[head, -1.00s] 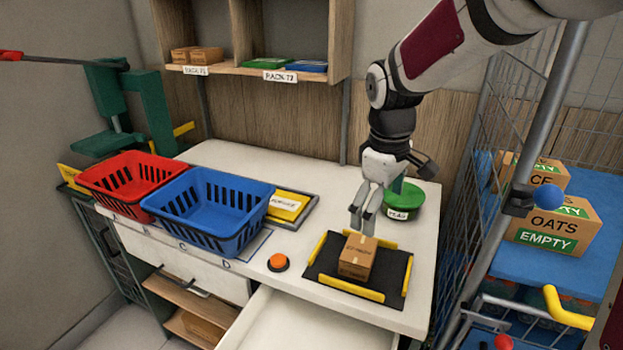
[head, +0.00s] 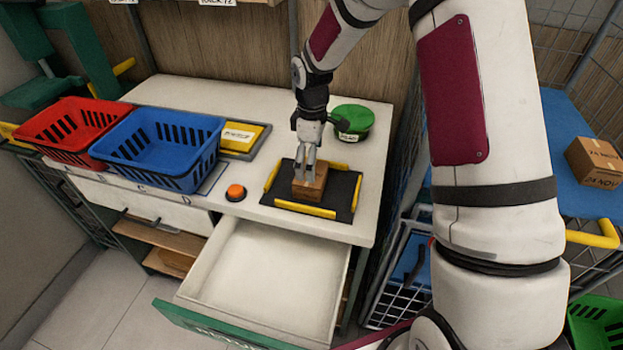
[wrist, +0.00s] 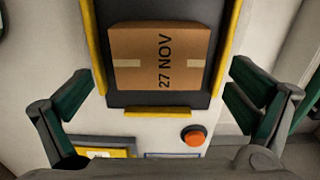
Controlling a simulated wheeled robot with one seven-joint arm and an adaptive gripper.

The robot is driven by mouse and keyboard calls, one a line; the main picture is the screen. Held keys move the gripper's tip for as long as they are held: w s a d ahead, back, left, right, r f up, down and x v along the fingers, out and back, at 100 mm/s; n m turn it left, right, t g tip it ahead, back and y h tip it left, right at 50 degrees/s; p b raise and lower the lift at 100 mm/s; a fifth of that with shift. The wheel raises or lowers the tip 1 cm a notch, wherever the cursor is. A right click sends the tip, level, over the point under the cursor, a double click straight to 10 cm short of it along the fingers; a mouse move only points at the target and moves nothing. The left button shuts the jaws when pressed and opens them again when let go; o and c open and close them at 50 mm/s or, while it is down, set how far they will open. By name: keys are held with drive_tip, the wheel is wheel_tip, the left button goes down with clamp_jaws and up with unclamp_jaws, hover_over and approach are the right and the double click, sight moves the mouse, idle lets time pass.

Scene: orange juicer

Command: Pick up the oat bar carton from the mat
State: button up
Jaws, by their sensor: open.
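The oat bar carton (head: 311,186) is a small brown box on the black mat (head: 341,205) with yellow edge strips, on the white worktop. In the wrist view the carton (wrist: 159,77) shows "27 NOV" on its top and pale tape at both sides. My gripper (head: 307,177) is above the carton in the head view, pointing down. In the wrist view its two dark green fingers (wrist: 160,98) are wide apart, one to each side of the carton, and nothing is between them in their grip. The exact height gap to the carton is hard to tell.
An orange button (head: 235,192) is left of the mat. A green round tub (head: 353,119) stands behind it. Blue (head: 158,146) and red (head: 70,130) baskets are at the left. A white drawer (head: 268,268) is open below the worktop's front edge.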

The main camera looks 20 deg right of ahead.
sight(302, 190)
drive_tip(key=shift+w+a+f+p, duration=0.1)
drive_tip(key=shift+f+p, duration=0.6)
drive_tip(key=shift+f, duration=2.4)
drive_tip(key=shift+c, duration=0.2)
drive_tip(key=c, duration=1.1)
